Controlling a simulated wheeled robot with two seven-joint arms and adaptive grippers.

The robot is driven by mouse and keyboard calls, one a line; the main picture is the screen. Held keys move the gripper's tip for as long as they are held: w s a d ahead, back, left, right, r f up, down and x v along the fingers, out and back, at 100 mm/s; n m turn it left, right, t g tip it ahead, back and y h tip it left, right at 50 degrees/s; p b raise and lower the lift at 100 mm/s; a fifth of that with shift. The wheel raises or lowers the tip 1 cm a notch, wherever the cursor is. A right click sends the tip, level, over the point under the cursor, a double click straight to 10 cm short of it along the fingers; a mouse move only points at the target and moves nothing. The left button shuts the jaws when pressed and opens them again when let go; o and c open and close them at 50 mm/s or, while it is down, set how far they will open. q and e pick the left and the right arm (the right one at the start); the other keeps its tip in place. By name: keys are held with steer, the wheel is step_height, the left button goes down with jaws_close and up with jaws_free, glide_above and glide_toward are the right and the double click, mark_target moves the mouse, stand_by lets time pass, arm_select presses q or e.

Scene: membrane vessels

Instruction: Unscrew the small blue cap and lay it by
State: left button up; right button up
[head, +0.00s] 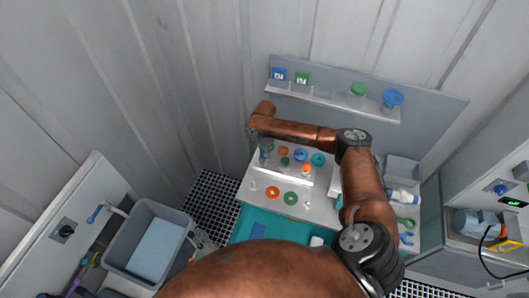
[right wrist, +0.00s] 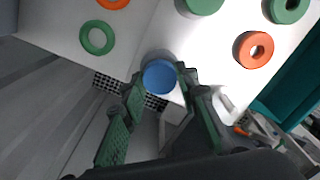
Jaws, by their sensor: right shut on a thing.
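A small round blue cap (right wrist: 160,77) shows in the right wrist view between the tips of my right gripper (right wrist: 160,80), which is shut on it. In the head view my right gripper (head: 265,154) points down at the left end of the white stepped stand (head: 250,187); the cap is too small to make out there. I cannot tell whether the cap still sits on a vessel, since what is under it is hidden. My left gripper is not in view.
Orange, green, blue and teal round pieces stand on the stand, including an orange ring (head: 272,193) and a green ring (head: 291,198). A wall shelf (head: 335,104) is behind. A grey basin (head: 150,243) is at left. A teal surface (head: 245,226) lies in front.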

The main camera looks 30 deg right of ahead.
steer(key=n, duration=1)
steer(key=shift+r, duration=0.1)
steer(key=shift+r, duration=0.1)
steer(key=shift+r+p, duration=3.35)
